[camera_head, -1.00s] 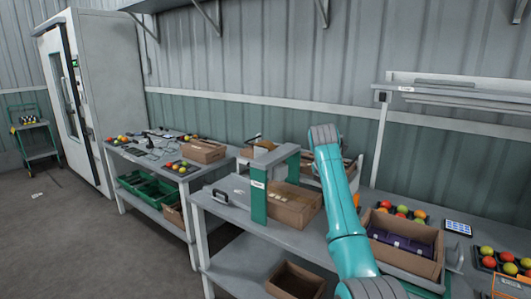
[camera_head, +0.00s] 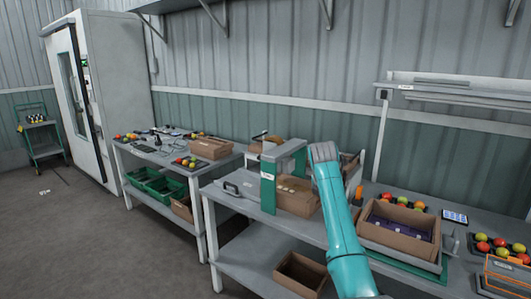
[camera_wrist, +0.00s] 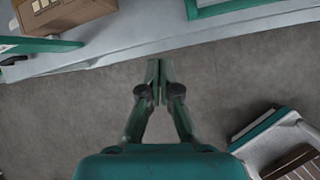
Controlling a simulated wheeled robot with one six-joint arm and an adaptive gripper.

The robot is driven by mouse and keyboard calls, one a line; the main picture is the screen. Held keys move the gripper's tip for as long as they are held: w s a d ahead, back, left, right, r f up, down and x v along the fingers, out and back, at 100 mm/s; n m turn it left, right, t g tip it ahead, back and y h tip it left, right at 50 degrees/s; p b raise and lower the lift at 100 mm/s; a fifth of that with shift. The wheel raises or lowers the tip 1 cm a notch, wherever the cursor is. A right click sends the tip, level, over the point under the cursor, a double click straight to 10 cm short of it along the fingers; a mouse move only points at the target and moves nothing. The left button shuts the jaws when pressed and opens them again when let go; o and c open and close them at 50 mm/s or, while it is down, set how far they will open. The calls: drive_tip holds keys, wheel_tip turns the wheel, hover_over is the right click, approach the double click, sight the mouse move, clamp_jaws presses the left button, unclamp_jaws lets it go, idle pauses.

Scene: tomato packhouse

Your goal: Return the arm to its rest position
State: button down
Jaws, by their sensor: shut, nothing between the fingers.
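My gripper (camera_wrist: 160,72) shows in the wrist view, pointing down, with its two fingers together and nothing between them. Below it is bare grey floor, just short of a bench edge. In the head view my teal arm (camera_head: 343,230) rises from the bottom edge and bends at a grey joint in front of the wall. The gripper itself is hidden from the head view.
A grey bench (camera_head: 250,215) holds a teal-and-grey frame (camera_head: 267,190), a cardboard box (camera_head: 298,199) and an open box with purple contents (camera_head: 370,232). Trays of tomatoes (camera_head: 499,247) lie at right. A second bench (camera_head: 150,158) and a white cabinet (camera_head: 120,80) stand left.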

drive_tip(key=s+f+m+t, duration=0.1)
drive_tip(key=s+f+m, duration=0.3)
drive_tip(key=f, duration=1)
drive_tip(key=s+f+m+t, duration=0.1)
drive_tip(key=s+f, duration=0.5)
drive_tip(key=f, duration=0.8)
drive_tip(key=s+f+m+t+y, duration=0.1)
drive_tip(key=s+f+m, duration=0.2)
drive_tip(key=s+f, duration=0.6)
drive_tip(key=s+f+m+t+y, duration=0.1)
drive_tip(key=s+f+m+t, duration=0.3)
drive_tip(key=s, duration=0.8)
drive_tip(key=s+a+r+m, duration=0.1)
drive_tip(key=s+m, duration=0.2)
drive_tip(key=s, duration=1)
drive_tip(key=s+a+r+m, duration=0.15)
drive_tip(key=s+m, duration=0.25)
drive_tip(key=s, duration=1)
drive_tip(key=s+r+m+t, duration=0.2)
drive_tip(key=s+r+m, duration=0.5)
drive_tip(key=s+r, duration=1)
wheel_tip(320, 180, up, 3)
drive_tip(key=shift+s+d+f+y, duration=0.15)
drive_tip(key=shift+s+d+y, duration=0.15)
drive_tip(key=shift+s+d, duration=0.1)
